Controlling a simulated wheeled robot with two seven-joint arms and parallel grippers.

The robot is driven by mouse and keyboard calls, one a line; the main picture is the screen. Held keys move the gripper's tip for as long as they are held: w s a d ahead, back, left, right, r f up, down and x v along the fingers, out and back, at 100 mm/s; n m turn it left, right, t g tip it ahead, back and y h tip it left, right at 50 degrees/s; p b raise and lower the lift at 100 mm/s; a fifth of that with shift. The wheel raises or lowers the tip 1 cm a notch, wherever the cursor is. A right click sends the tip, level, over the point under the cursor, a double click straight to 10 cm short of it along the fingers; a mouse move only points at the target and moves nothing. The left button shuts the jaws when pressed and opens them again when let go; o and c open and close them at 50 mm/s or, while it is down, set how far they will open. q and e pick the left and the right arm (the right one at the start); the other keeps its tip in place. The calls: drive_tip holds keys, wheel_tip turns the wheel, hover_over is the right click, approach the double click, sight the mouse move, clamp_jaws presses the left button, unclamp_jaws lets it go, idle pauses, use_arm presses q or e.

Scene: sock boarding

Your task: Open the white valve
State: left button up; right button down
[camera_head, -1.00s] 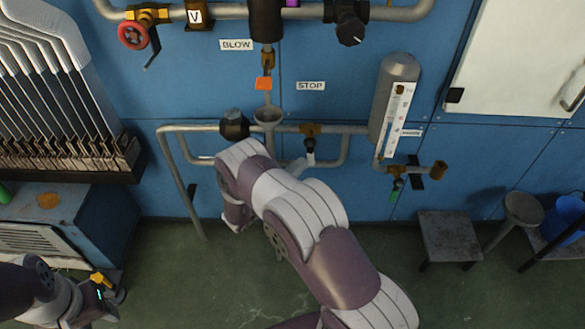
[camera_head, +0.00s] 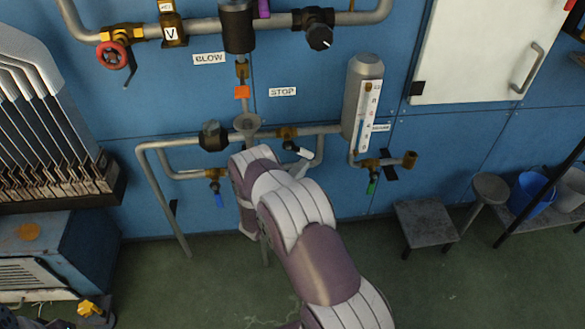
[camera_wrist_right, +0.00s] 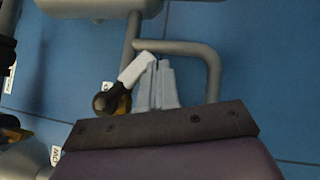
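The white valve has a brass body (camera_head: 287,132) on the lower pipe and a black lever with a white handle (camera_head: 303,153) slanting down to the right. In the right wrist view the white handle (camera_wrist_right: 136,69) lies slanted beside my right gripper (camera_wrist_right: 165,70). The fingers are close together with no handle between them; they look shut and appear to touch the handle's side. In the head view the right gripper (camera_head: 301,168) is just below the handle, partly behind my arm. My left gripper is not clearly visible.
A blue-handled valve (camera_head: 218,198) hangs left on the same pipework, and a green-handled valve (camera_head: 372,186) hangs right. A funnel (camera_head: 247,122), a gauge cylinder (camera_head: 361,110) and a red wheel valve (camera_head: 112,54) are nearby. A stool (camera_head: 427,224) stands right on open floor.

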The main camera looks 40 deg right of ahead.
use_arm(q)
drive_tip(key=shift+r+p, duration=0.8)
drive_tip(key=shift+r, duration=0.2)
use_arm(e)
drive_tip(key=shift+n+t+h, duration=0.3)
drive_tip(key=shift+n, duration=0.2)
drive_tip(key=shift+s+d+r, duration=0.45)
drive_tip(key=shift+d+r, duration=0.3)
drive_tip(key=shift+r, duration=0.05)
drive_tip(key=shift+s+d+r, duration=0.45)
drive_tip(key=shift+d+r, duration=0.3)
drive_tip(key=shift+r, duration=0.1)
